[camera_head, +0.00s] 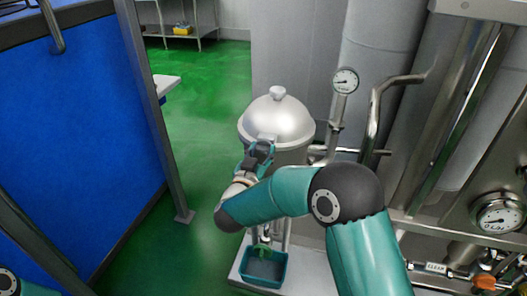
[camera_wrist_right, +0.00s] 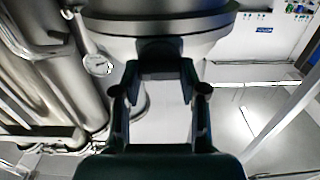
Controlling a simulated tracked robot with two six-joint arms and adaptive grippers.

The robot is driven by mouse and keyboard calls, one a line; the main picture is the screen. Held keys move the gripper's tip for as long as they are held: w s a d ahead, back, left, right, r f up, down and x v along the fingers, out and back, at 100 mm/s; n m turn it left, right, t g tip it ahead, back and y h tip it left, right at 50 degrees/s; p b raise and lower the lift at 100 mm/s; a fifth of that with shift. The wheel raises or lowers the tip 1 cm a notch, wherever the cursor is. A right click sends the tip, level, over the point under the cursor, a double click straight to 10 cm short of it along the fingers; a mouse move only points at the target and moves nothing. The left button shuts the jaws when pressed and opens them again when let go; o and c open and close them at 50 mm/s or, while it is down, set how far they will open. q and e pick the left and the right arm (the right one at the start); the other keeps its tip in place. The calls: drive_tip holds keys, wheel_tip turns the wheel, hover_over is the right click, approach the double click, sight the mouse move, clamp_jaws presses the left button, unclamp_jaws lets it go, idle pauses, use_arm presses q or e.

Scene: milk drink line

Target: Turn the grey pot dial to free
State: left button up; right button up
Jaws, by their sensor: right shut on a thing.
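The grey pot (camera_head: 278,122) stands in the middle of the head view, with a domed lid and a knob on top. My right gripper (camera_head: 258,152) is at the pot's near side, just below the lid rim. In the right wrist view my gripper (camera_wrist_right: 160,92) has its fingers on either side of a dark block, the dial (camera_wrist_right: 160,48), under the pot's rim. The gripper is shut on it. The dial's marks and setting cannot be read, and in the head view the gripper hides it. My left gripper is out of view.
A teal bin (camera_head: 264,268) stands on a pale base below my right arm. A round gauge (camera_head: 345,80) and steel pipes (camera_head: 375,115) are close to the pot's right. A blue panel (camera_head: 75,130) with a grey post stands left. Green floor lies open between.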

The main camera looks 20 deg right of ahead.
drive_tip(key=shift+d, duration=0.2)
drive_tip(key=shift+r, duration=0.1)
drive_tip(key=shift+a, duration=0.1)
drive_tip(key=shift+n+p, duration=0.4)
drive_tip(key=n+p, duration=0.2)
drive_tip(key=shift+r+n, duration=0.1)
drive_tip(key=shift+n, duration=0.3)
drive_tip(key=n+p, duration=0.4)
drive_tip(key=n, duration=0.1)
drive_tip(key=shift+w+a, duration=0.1)
drive_tip(key=shift+a, duration=0.05)
drive_tip(key=n+p, duration=0.2)
drive_tip(key=n, duration=0.2)
drive_tip(key=shift+n, duration=0.4)
drive_tip(key=shift+a+f+n+p, duration=0.1)
drive_tip(key=shift+f+n+p, duration=0.1)
drive_tip(key=shift+n+p, duration=0.7)
drive_tip(key=shift+a+f+n+p, duration=0.1)
drive_tip(key=shift+f+n+p, duration=0.15)
drive_tip(key=shift+n, duration=1.15)
